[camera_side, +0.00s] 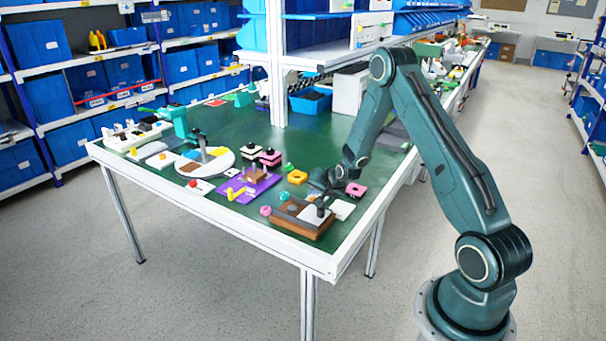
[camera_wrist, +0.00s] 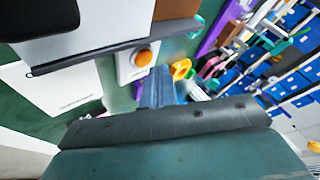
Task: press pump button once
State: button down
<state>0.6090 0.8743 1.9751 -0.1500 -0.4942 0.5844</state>
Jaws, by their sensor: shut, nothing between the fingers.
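A round orange button (camera_wrist: 143,58) sits on a white plate (camera_wrist: 127,70) in the wrist view, ahead of my gripper. In the side view, a red button (camera_side: 193,184) sits on a white plate (camera_side: 205,188) at the table's front left; I cannot tell whether it is the same one or which is the pump button. My gripper (camera_side: 324,193) is shut and empty, low over the brown wooden box (camera_side: 303,227) near the table's front right corner. Its closed fingers also show in the wrist view (camera_wrist: 162,88). Contact with the box cannot be told.
A purple board (camera_side: 245,190) with a yellow lever (camera_side: 236,194) stands left of the box. A white turntable (camera_side: 204,161) with an upright post is behind it.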

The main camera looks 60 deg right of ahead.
jog(key=shift+f, duration=0.8)
dwell(1.1)
jog(key=shift+r, duration=0.85)
jog(key=shift+r, duration=0.15)
jog(key=shift+r, duration=2.4)
